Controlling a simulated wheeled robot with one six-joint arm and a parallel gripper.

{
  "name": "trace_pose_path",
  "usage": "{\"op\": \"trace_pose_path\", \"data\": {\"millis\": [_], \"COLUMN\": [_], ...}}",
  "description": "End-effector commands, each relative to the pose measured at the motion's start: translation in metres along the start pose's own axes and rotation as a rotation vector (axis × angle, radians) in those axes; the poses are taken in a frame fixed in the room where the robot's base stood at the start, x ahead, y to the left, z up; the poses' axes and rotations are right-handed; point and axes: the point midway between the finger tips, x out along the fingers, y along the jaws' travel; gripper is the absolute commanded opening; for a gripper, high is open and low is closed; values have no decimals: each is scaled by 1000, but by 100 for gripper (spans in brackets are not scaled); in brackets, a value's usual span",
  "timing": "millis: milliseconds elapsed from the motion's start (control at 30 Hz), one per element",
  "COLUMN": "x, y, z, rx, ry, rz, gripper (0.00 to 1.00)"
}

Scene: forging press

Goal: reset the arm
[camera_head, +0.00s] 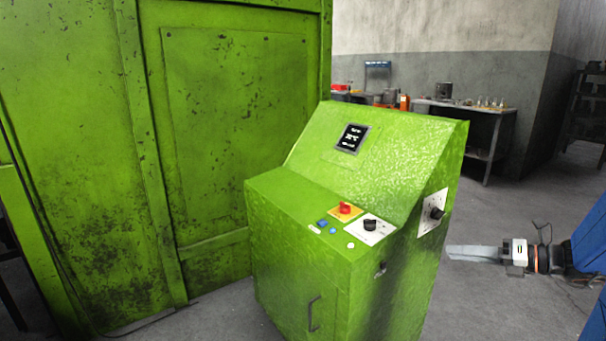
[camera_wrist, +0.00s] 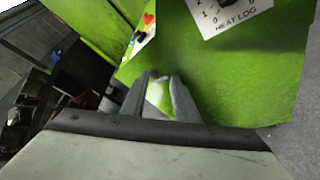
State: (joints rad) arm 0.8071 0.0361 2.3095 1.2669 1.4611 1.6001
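My gripper (camera_head: 452,252) reaches in from the right in the head view, low beside the right side of the green control console (camera_head: 385,165). Its fingers look side-on there, with a strip of floor showing between them and the console. In the wrist view the two grey fingers of my gripper (camera_wrist: 160,84) stand apart, with green showing between them and nothing held. The console's green side (camera_wrist: 235,85) fills the view behind them.
The console top carries a red button on yellow (camera_head: 345,209), a black knob (camera_head: 370,225) and small blue buttons. A large green press cabinet (camera_head: 230,130) stands left. A workbench (camera_head: 490,109) is behind. Grey floor (camera_head: 500,215) is open right of the console.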

Motion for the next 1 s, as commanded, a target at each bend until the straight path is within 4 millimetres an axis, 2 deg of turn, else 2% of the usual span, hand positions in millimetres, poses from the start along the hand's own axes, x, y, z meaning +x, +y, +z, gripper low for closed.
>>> {"op": "trace_pose_path", "data": {"millis": [33,200,400,700,1000], "x": [12,38,47,32,-1], "y": [18,62,102,137,152], "z": [-13,-62,-117,-183,-218], "rx": [-96,-444,-875,-1547,-2224], "ry": [65,286,528,860,1166], "rz": [-1,5,54,205,435], "gripper": [27,27,27,27,27]}}
